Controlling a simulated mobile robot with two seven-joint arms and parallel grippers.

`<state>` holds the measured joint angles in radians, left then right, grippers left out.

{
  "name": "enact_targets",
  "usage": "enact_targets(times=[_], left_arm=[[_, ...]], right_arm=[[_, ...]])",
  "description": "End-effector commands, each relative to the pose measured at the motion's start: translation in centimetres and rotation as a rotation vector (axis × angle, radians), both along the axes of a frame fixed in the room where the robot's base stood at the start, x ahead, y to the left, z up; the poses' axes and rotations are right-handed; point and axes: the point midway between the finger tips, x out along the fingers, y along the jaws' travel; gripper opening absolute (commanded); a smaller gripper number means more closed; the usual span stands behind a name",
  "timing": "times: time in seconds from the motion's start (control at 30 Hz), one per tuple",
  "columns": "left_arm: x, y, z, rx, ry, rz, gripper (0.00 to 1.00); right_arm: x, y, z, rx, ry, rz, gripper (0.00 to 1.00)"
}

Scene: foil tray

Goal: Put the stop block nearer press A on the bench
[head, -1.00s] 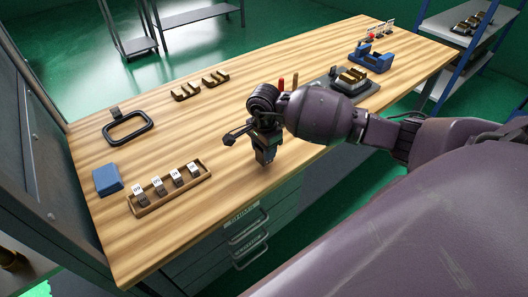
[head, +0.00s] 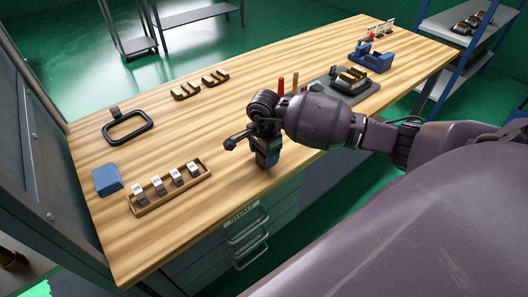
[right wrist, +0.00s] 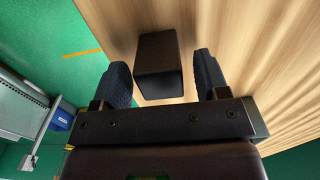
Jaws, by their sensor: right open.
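My right gripper (head: 267,160) is low over the near edge of the wooden bench (head: 220,115). In the right wrist view the gripper (right wrist: 160,62) is open, with one finger on each side of a dark block (right wrist: 157,72). A narrow gap shows on both sides of the block. The block appears to be at the bench surface; its contact with the wood is hard to see. In the head view the gripper mostly hides it. I cannot tell which fixture is press A. My left gripper is not in view.
A wooden tray (head: 147,210) with several tagged blocks, a blue block (head: 107,180) and a black frame-shaped handle (head: 127,140) lie at left. Brass racks (head: 186,91) lie behind. A dark plate with brass parts (head: 352,80) and a blue fixture (head: 370,58) stand farther right.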

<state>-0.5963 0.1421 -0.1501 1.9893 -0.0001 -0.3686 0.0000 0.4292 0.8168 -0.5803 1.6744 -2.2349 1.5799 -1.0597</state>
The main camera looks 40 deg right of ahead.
Motion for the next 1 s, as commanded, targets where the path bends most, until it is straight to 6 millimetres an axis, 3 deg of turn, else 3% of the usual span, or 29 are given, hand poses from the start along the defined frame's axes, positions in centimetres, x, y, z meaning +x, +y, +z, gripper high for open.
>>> enact_targets(times=[0.17, 0.7, 0.9, 1.0], left_arm=[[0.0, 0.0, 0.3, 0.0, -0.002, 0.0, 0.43], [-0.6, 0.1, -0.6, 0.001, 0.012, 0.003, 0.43], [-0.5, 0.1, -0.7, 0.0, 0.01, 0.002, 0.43], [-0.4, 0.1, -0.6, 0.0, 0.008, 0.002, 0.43]], right_arm=[[0.1, 0.0, 1.1, -0.001, -0.004, 0.001, 0.68], [0.0, 0.0, 10.4, -0.001, -0.003, 0.001, 0.68], [0.0, 0.1, 11.9, 0.005, 0.001, 0.0, 0.68], [-0.6, 1.4, 11.2, 0.073, 0.016, -0.012, 0.68]])
